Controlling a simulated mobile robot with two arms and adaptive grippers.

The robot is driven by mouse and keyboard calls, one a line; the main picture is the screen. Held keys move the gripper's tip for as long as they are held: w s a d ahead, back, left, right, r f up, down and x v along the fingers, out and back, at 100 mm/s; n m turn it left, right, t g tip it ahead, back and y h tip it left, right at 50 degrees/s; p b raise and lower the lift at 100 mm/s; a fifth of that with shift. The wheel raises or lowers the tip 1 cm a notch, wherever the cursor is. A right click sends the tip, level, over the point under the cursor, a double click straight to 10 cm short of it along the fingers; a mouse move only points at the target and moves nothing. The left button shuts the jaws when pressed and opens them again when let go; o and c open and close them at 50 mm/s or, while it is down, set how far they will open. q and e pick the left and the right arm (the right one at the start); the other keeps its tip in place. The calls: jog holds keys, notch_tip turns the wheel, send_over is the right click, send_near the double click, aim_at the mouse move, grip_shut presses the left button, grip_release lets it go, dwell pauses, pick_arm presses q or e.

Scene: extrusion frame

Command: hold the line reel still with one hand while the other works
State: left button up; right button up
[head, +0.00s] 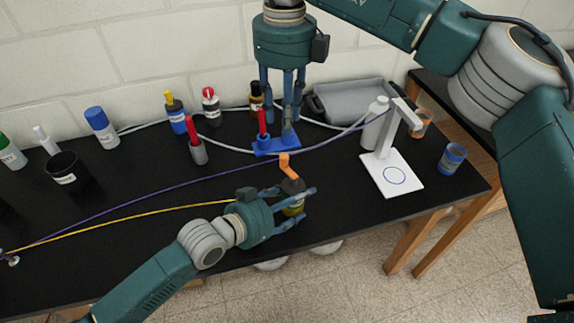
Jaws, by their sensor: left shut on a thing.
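The line reel (292,209) is a small dark and yellow spool with an orange crank handle (285,163) on top, near the table's front edge. My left gripper (300,205) is shut on the reel from the left, and its fingers hide part of it. A yellow line (150,219) runs from the reel to the far left. My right gripper (285,118) points down above and behind the crank, with its fingers apart and no object visible between them. The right gripper's fingertips overlap a blue block with a red post (277,147) in the picture; contact is unclear.
A purple line (180,186) crosses the table behind the reel. A white stand (391,176), a white bottle (374,123) and a grey tray (345,100) are at right. The black tabletop (120,195) has free room at left.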

aim_at(284, 155)
notch_tip(284, 155, down, 12)
jog(key=m, duration=0.3)
dwell(0.4)
grip_shut()
